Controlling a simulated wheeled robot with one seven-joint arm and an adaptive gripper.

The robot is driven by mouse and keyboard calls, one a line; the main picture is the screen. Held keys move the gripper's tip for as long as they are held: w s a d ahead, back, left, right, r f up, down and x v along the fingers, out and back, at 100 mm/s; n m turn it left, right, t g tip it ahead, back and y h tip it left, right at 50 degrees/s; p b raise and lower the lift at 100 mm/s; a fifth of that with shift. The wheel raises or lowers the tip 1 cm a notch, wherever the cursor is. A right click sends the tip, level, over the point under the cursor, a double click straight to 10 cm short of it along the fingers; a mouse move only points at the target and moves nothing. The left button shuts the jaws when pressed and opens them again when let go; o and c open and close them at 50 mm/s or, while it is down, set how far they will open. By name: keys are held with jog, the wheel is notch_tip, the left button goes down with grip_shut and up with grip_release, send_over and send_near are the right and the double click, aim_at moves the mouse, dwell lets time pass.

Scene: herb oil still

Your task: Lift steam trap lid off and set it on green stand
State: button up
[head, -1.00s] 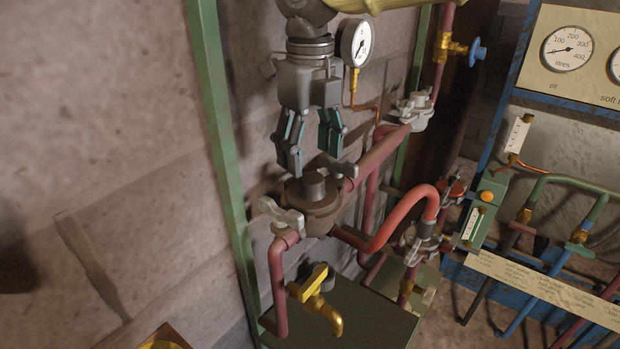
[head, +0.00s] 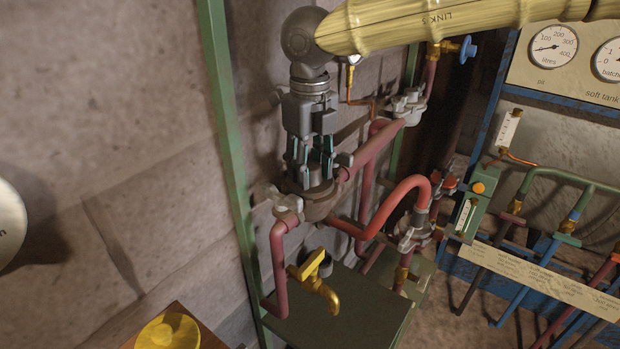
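The steam trap (head: 318,208) is a dark round metal body on the red pipework, left of centre. Its lid has a short knob (head: 314,174) on top. My gripper (head: 312,174) points straight down over it, with its teal-padded fingers on either side of the knob. The fingers hide part of the knob, so I cannot tell whether they touch it. The lid appears seated on the trap. A dark green flat-topped stand (head: 350,312) is below the trap, with much of its top bare.
Clamp fittings (head: 285,203) and red pipes (head: 375,152) crowd the trap. A green upright post (head: 225,140) is close on the left. A yellow disc (head: 168,334) is at lower left.

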jog(key=shift+w+f, duration=0.15)
jog(key=c, duration=0.3)
grip_shut()
jog(key=shift+s+r, duration=0.2)
jog(key=shift+s, duration=0.1)
jog(key=shift+w, duration=0.1)
